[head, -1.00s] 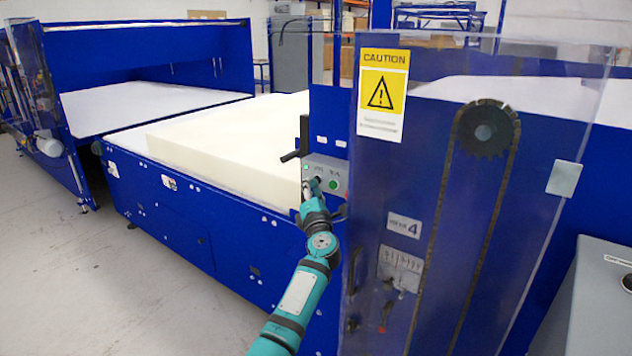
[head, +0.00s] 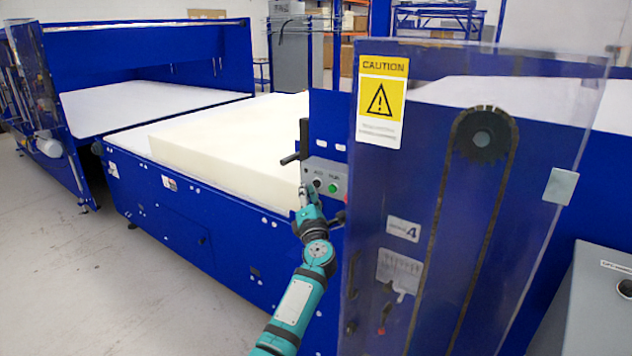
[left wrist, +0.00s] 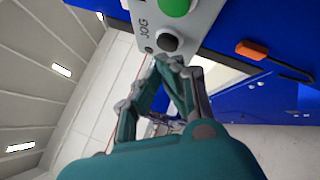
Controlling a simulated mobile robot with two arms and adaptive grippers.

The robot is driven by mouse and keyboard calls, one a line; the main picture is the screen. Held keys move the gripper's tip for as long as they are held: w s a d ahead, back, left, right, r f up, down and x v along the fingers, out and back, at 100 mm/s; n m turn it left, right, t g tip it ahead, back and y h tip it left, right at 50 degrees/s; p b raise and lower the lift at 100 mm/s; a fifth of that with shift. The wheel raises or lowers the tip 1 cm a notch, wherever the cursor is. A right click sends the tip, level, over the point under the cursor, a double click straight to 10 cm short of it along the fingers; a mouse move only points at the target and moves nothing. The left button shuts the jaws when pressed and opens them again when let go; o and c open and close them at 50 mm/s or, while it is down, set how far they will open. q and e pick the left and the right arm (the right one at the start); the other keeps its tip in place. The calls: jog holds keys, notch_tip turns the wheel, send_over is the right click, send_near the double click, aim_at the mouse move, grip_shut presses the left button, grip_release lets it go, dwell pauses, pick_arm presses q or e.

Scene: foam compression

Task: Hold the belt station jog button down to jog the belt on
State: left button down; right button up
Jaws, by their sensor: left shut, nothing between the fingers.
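The grey control box (head: 325,172) of the belt station is on the blue frame near the picture's middle. Its black jog button (head: 317,183) sits left of a green button (head: 334,187). My left gripper (head: 304,188) is shut and empty, just left of the black button. In the left wrist view the JOG label (left wrist: 144,28) stands beside the black button (left wrist: 167,42), and the shut fingertips (left wrist: 170,62) are close below it. I cannot tell whether they touch it. The right gripper is not in view.
A cream foam block (head: 225,155) lies on the white belt. A clear guard with a caution sign (head: 381,100) stands right of the control box. A black handle (head: 303,140) sticks out above the box. Open floor (head: 60,260) lies at the left.

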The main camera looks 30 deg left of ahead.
pick_arm(q)
jog(key=shift+s, duration=0.15)
jog(key=s+p, duration=0.3)
jog(key=s, duration=0.2)
jog(key=shift+a+p, duration=0.2)
jog(key=shift+p, duration=0.2)
dwell(0.5)
